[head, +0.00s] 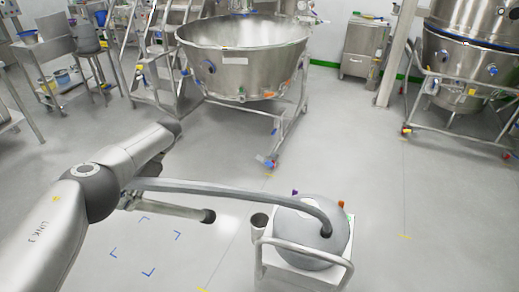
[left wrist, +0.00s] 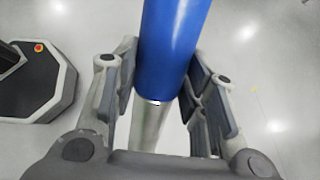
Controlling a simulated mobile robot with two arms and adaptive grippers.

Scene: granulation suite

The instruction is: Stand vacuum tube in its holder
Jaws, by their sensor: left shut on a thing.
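My left gripper (left wrist: 160,70) is shut on the vacuum tube (left wrist: 172,35), its fingers on both sides of a blue section. Silver metal of the tube shows below the blue. In the head view the vacuum tube (head: 175,208) lies nearly level, left of the vacuum cleaner (head: 300,222), its dark end toward the cleaner. My left arm mostly hides the gripper there. A grey hose (head: 230,188) runs from near the gripper to the cleaner's dome. My right gripper is out of view.
The cleaner sits on a white cart with a metal handle rail (head: 303,250). Blue floor marks (head: 147,270) lie on clear floor left of it. A large steel bowl (head: 245,60) on a wheeled frame and steps stand behind. A steel vessel (head: 470,50) stands at right.

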